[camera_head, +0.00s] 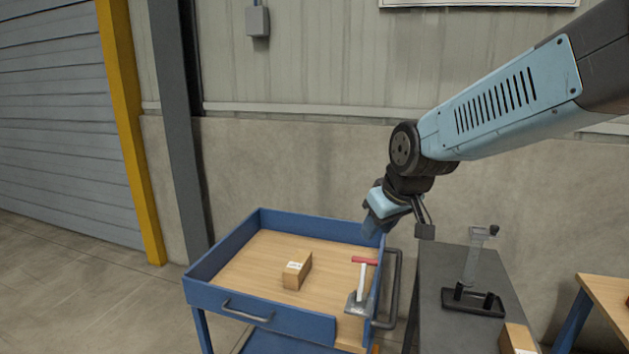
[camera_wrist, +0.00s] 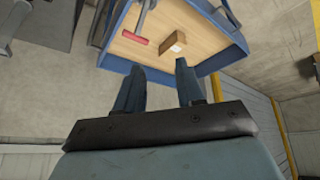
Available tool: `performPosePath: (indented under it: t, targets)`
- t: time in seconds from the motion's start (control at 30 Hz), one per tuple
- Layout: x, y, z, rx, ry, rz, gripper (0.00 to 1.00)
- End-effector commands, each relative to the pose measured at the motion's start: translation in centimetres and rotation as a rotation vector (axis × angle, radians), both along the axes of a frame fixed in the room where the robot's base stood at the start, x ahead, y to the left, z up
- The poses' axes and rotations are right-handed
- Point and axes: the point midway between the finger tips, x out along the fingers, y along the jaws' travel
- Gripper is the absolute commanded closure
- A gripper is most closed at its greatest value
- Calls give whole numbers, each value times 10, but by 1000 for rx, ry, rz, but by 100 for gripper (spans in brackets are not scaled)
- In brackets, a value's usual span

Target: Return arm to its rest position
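My arm reaches in from the upper right in the head view, bent at a dark joint. My gripper (camera_head: 374,224) points down, above the back right corner of the blue cart (camera_head: 262,322). In the wrist view my gripper (camera_wrist: 158,76) has its two blue fingers apart, with nothing between them. The cart's wooden tray lies beyond the fingertips. No held object shows in either view.
On the cart lie a cardboard box (camera_head: 297,270) and a red-handled tool (camera_head: 362,283). Right of it, a dark table (camera_head: 440,268) carries a black-based metal stand (camera_head: 474,285) and another box (camera_head: 517,340). A wooden-topped table (camera_head: 607,300) stands far right.

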Motion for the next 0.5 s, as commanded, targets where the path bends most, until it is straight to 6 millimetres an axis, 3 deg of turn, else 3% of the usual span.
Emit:
performPosePath:
  t: [0.2,0.5]
  targets:
    - [-47,-50,28,27,5,-169,62]
    - [-116,-97,47,52,14,-388,62]
